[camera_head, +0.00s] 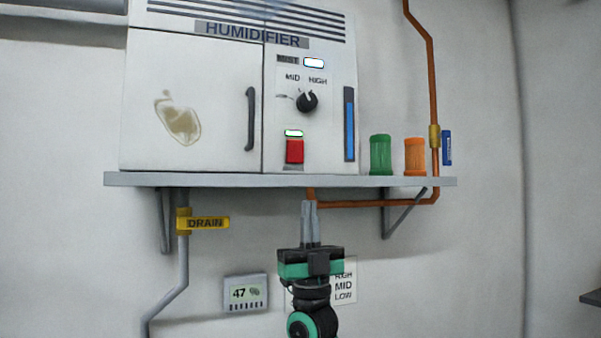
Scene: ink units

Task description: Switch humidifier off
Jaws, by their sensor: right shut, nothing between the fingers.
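The white humidifier (190,70) stands on a wall shelf in the head view. Its front has a red switch (295,151) with a small lit pale-green indicator (293,133) just above it. A black knob (307,102) sits higher up, under the MID and HIGH labels. A lit MIST indicator (314,63) is above the knob. My right gripper (310,204) points upward, shut and empty, with its fingertips just below the shelf's front edge in the picture, below the red switch. It appears apart from the switch. My left gripper is not in view.
The grey shelf (230,180) lies between the gripper and the switch in the picture. Green (380,154) and orange (415,156) canisters stand right of the humidifier. A copper pipe (432,80), yellow DRAIN handle (206,223) and 47% display (245,293) are nearby.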

